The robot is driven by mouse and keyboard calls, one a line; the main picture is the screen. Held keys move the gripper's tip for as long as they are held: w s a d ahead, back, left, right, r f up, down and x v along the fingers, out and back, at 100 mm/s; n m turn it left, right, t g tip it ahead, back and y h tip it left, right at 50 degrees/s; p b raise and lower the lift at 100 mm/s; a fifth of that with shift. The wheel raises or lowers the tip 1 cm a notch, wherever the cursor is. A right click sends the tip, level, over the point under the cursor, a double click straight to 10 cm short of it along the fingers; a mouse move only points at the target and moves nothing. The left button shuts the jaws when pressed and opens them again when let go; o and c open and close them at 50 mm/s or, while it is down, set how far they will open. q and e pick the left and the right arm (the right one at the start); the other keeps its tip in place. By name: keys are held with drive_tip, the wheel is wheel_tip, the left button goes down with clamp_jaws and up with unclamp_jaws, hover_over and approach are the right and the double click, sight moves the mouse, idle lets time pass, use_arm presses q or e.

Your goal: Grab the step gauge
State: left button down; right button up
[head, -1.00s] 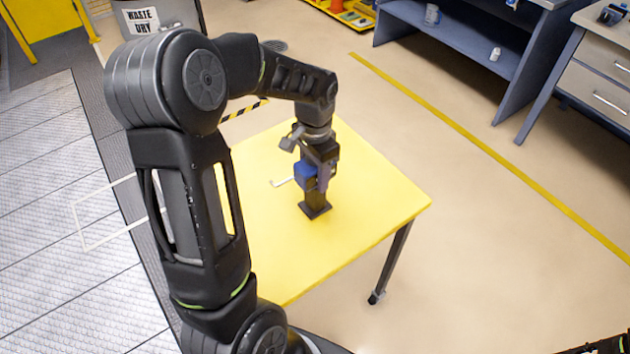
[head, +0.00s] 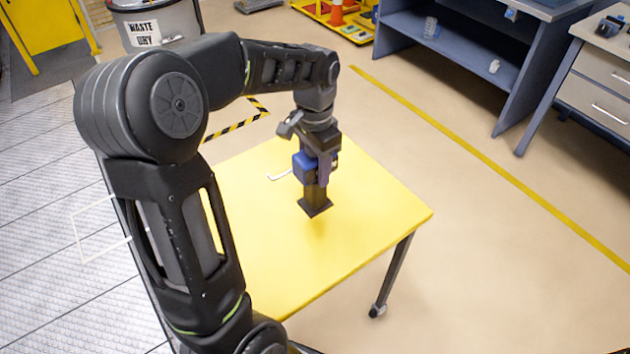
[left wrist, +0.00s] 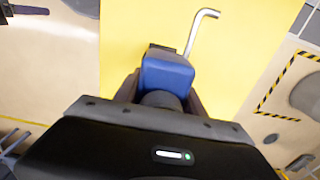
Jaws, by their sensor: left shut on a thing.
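The step gauge has a dark post on a square black foot (head: 315,207), a blue block (head: 304,167) and a thin silver bent rod sticking out to one side. My left gripper (head: 325,178) is shut on it from above, over the yellow table. The gauge is upright, and its foot appears slightly clear of the tabletop. In the left wrist view, the blue block (left wrist: 166,76) sits between my fingers, with the silver rod (left wrist: 192,36) beyond it; the foot is mostly hidden there. My right gripper is not in view.
The yellow table (head: 360,235) is otherwise bare. A grey waste bin (head: 160,22) stands at the back left. Blue shelving (head: 470,60) and a drawer unit (head: 595,95) stand at the back right. The floor right of the table is open.

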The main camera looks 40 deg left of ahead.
use_arm(q)
drive_tip(key=shift+r, duration=2)
